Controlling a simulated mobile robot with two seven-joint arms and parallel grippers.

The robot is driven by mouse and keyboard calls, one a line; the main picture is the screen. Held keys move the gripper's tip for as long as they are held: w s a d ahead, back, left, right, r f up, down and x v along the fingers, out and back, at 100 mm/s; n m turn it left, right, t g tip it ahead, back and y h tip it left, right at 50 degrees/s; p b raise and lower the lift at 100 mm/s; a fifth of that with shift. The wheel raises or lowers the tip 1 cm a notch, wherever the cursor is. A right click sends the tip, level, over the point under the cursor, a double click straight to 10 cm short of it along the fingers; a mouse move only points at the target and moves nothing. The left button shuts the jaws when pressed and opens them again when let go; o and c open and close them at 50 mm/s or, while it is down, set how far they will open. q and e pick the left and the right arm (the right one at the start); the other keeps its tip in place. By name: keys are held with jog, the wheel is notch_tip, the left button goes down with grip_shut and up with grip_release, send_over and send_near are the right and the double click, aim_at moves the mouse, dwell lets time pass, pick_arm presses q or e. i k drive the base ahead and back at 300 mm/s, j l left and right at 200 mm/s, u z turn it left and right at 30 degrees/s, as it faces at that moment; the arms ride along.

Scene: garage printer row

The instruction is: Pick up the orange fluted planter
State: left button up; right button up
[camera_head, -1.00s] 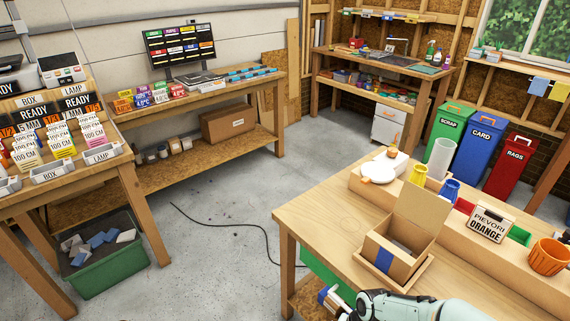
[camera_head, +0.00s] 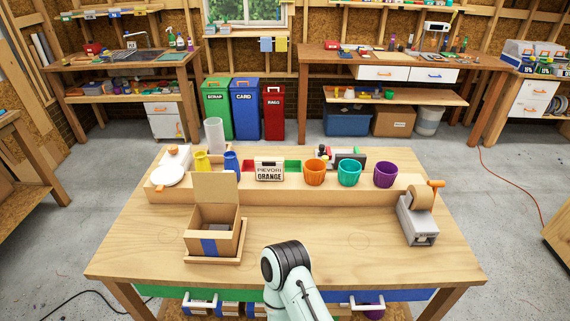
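The orange fluted planter (camera_head: 314,173) stands upright on the raised wooden ledge at the back of the workbench. It is to the right of a sign reading PIEVORI ORANGE (camera_head: 270,170) and left of a teal planter (camera_head: 349,173). A purple planter (camera_head: 385,174) stands further right. One pale arm of mine with a dark joint reaches in from the bottom middle, well in front of the planter and apart from it. No fingertips show, so neither gripper can be seen.
An open cardboard box (camera_head: 214,240) sits on a wooden tray on the workbench (camera_head: 320,235), left of middle. A tape dispenser (camera_head: 418,220) stands at the right. Yellow and blue small vessels and a white cylinder (camera_head: 214,135) are at the back left. The bench middle is clear.

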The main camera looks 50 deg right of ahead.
aim_at(315, 169)
jog(key=z, duration=1.95)
jog(key=l+u, duration=0.3)
jog(key=k+l+u, duration=0.1)
jog(key=u, duration=0.15)
jog(key=l, duration=0.15)
